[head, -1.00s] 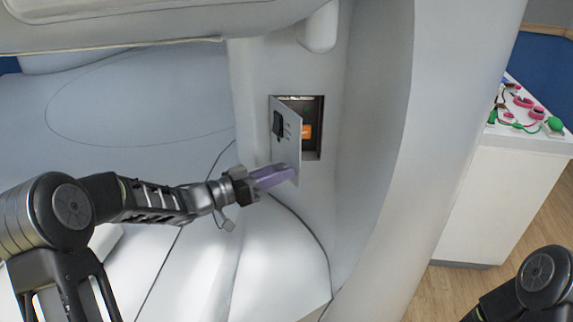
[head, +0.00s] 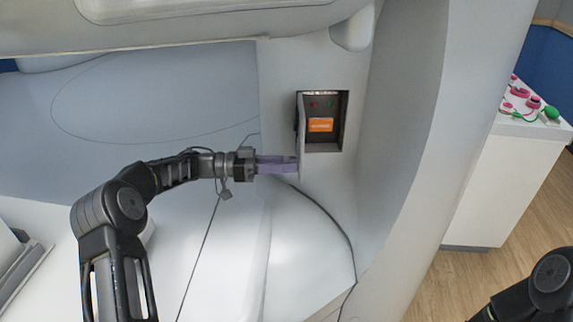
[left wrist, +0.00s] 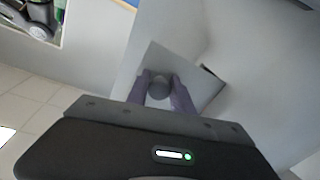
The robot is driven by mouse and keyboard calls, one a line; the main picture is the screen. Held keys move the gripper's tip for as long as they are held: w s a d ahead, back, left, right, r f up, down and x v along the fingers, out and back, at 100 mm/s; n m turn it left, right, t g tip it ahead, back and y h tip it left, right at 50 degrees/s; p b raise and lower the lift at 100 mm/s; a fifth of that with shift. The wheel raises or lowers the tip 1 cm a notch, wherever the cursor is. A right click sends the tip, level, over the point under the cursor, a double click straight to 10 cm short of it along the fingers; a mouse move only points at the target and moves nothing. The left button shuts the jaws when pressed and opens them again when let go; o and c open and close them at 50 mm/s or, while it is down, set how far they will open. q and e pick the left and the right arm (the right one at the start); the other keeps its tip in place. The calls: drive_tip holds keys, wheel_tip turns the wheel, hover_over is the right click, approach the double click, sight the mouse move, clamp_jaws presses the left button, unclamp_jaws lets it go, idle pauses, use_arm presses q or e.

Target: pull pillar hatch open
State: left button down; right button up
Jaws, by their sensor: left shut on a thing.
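The pillar hatch (head: 300,122) is a thin pale door, swung out from the left side of a rectangular recess (head: 342,135) in the white pillar. The head view sees it almost edge-on. In the left wrist view the hatch (left wrist: 182,63) is a grey panel with a round grey knob (left wrist: 158,88). My left gripper (head: 294,163), with purple fingers, is shut on the knob near the hatch's lower edge. The fingers (left wrist: 159,92) sit either side of it. My right gripper is out of view.
Inside the recess is an orange label (head: 320,125). A curved white housing surrounds the pillar, with a bulge (head: 352,32) above the recess. A white cabinet (head: 500,185) with pink and green items stands at the right. Wooden floor (head: 485,275) shows between.

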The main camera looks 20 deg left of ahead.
use_arm(q)
drive_tip(key=shift+r, duration=0.1)
drive_tip(key=c, duration=1.1)
unclamp_jaws()
drive_tip(key=v, duration=0.7)
drive_tip(key=shift+a+b, duration=0.35)
drive_tip(key=shift+r, duration=0.1)
